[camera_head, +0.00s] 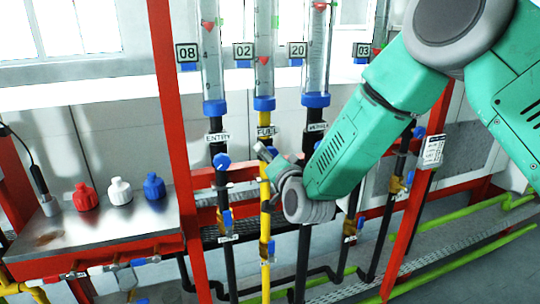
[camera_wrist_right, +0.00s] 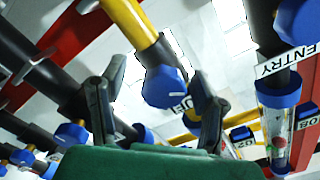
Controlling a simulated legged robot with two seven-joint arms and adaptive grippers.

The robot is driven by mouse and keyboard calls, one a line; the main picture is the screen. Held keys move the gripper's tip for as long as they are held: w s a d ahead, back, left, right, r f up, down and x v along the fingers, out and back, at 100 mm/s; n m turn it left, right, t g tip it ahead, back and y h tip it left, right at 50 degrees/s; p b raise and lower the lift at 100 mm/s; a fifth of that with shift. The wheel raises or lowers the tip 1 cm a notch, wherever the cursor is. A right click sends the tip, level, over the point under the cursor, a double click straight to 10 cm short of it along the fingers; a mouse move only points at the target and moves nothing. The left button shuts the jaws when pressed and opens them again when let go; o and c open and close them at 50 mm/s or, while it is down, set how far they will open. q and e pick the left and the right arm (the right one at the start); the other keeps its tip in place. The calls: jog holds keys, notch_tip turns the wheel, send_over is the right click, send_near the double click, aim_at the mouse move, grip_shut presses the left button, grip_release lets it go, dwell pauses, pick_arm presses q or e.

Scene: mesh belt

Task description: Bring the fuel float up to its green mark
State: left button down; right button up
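The fuel tube (camera_head: 264,40) is the clear column by the plate 02, above the FUEL label (camera_head: 266,131) and yellow pipe (camera_head: 265,220). Its red float (camera_head: 264,60) sits in the lower half of the visible tube. A small green mark (camera_head: 276,21) shows higher, at the tube's right side. My right gripper (camera_head: 268,158) is at the yellow pipe just below the label and hides the valve there in the head view. In the right wrist view my right gripper (camera_wrist_right: 158,95) is open, its fingers apart on either side of a blue knob (camera_wrist_right: 164,87) on the yellow pipe. My left gripper is out of view.
Similar tubes stand beside it, including the ENTRY tube (camera_head: 211,60) with its blue knob (camera_head: 221,161) close left. Red frame posts (camera_head: 175,120) stand left and right. A metal bench (camera_head: 110,222) with red, white and blue caps is at the left.

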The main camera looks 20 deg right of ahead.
jog(key=shift+r, duration=0.1)
jog(key=s, duration=1.2)
jog(key=shift+d, duration=0.25)
jog(key=shift+w+d, duration=0.1)
